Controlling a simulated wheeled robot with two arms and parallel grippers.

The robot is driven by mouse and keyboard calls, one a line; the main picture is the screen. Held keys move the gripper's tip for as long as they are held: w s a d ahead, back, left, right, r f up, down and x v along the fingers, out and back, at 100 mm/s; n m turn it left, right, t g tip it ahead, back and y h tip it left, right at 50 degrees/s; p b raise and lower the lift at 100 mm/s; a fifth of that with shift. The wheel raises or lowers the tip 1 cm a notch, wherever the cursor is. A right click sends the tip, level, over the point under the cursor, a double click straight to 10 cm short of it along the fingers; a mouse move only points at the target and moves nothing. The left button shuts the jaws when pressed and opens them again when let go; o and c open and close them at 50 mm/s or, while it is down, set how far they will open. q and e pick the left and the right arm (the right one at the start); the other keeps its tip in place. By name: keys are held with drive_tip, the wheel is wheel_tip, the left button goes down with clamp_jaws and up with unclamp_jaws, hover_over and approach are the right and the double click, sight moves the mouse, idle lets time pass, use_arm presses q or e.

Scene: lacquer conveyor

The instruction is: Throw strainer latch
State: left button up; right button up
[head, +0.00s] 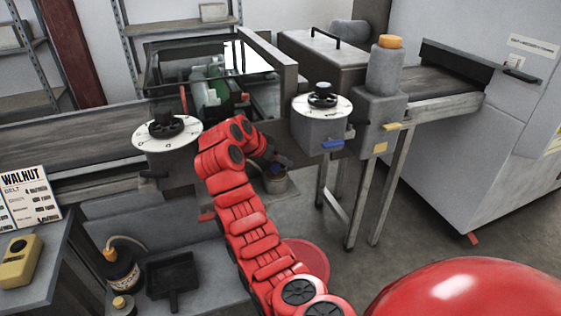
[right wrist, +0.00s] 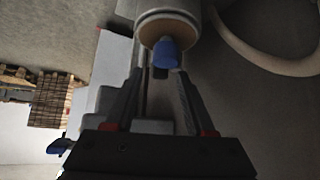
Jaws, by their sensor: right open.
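The strainer is a pale cylinder (head: 275,184) below the conveyor gap, partly hidden behind my right arm in the head view. In the right wrist view its round body (right wrist: 168,22) has a tan end face with a blue latch (right wrist: 167,52) on it. My right gripper (right wrist: 160,80) is open, its two fingers pointing at the latch. The latch lies between the fingertips' lines, near their ends; I cannot tell whether they touch it. In the head view the right gripper (head: 267,162) is small and dark beside the strainer. My left gripper is not in view.
Two dial posts (head: 167,133) and (head: 322,105) flank the arm. A blue lever (head: 332,145) sits on the right post. A pale hose (right wrist: 265,55) curves beside the strainer.

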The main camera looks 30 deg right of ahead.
drive_tip(key=shift+d+f, duration=0.15)
drive_tip(key=shift+f, duration=0.05)
clamp_jaws()
idle(0.5)
drive_tip(key=shift+s+d+r+n+t+p, duration=0.1)
drive_tip(key=shift+s+d+n+t+p, duration=0.15)
drive_tip(key=shift+n+t+p, duration=0.3)
drive_tip(key=shift+s+d+n+t+y+p, duration=0.15)
drive_tip(key=shift+d+n+t+y+p, duration=0.1)
drive_tip(key=shift+n+t, duration=0.25)
drive_tip(key=shift+s+d+n+t+y+p, duration=0.15)
drive_tip(key=shift+n+t+y, duration=0.1)
drive_tip(key=shift+n, duration=0.4)
drive_tip(key=shift+s+d+n+t+y+p, duration=0.1)
drive_tip(key=shift+d+n+t+y, duration=0.2)
drive_tip(key=shift+n, duration=0.35)
drive_tip(key=shift+d+n+t+y+p, duration=0.15)
drive_tip(key=shift+n+t+y, duration=0.15)
drive_tip(key=shift+n+t, duration=0.25)
drive_tip(key=shift+s+d+n+t+y+p, duration=0.1)
drive_tip(key=shift+d+n+t+y, duration=0.2)
drive_tip(key=shift+n, duration=0.4)
